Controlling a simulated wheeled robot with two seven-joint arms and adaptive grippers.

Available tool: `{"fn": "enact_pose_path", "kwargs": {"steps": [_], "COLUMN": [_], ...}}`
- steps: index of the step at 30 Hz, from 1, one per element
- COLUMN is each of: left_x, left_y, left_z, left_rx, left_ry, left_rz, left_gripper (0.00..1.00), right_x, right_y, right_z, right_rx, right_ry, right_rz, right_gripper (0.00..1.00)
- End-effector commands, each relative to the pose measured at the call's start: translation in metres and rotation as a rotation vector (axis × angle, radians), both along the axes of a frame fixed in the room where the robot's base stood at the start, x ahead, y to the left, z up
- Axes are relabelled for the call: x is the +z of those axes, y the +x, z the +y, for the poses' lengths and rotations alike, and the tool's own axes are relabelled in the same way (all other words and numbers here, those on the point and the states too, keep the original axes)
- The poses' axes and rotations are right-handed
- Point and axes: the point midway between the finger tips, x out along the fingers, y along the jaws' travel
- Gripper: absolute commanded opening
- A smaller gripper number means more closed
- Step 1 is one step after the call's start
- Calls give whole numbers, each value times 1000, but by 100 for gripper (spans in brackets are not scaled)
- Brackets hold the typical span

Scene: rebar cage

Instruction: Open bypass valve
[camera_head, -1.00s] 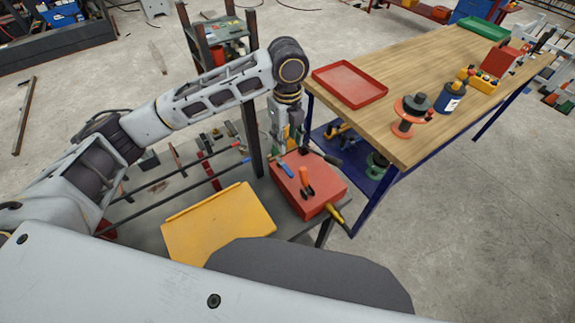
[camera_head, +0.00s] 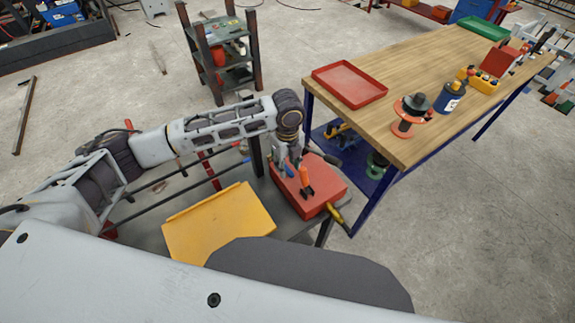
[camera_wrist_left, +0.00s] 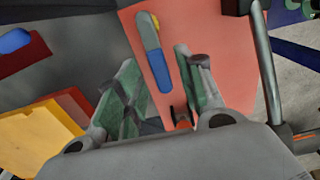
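A red box (camera_head: 325,185) sits on the grey bench's right end; nothing is clearly identifiable as the bypass valve. On the box are a blue-handled piece (camera_head: 289,169) and an orange-handled tool (camera_head: 305,180). My left gripper (camera_head: 286,160) is low over the box's far left part, its fingertips partly hidden in the head view. In the left wrist view, its fingers (camera_wrist_left: 162,90) are apart, with the blue-handled piece (camera_wrist_left: 156,58) showing between them; I cannot tell whether they touch it. The orange handle (camera_wrist_left: 182,118) shows near the right finger. My right gripper is not in view.
A yellow tray (camera_head: 218,222) lies left of the box. A wooden-topped table (camera_head: 440,85) with a red tray (camera_head: 349,84) and a spool (camera_head: 410,115) stands close on the right. Metal bars run along the bench. A dark shelf rack (camera_head: 222,55) stands behind.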

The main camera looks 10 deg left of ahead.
Motion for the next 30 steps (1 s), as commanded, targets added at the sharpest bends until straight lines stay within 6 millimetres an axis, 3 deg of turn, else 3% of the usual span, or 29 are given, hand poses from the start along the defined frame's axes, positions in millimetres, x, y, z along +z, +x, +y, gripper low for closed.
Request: {"fn": "enact_pose_path", "kwargs": {"steps": [14,23,30], "left_x": [-9,-8,-8], "left_y": [0,0,0], "left_z": [0,0,0], "left_rx": [-1,-1,-1], "left_ry": [0,0,0], "left_rz": [0,0,0], "left_gripper": [38,0,0], "right_x": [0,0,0], "right_y": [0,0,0], "right_z": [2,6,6], "right_rx": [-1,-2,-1], "right_ry": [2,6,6], "right_rz": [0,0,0], "right_gripper": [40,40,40]}}
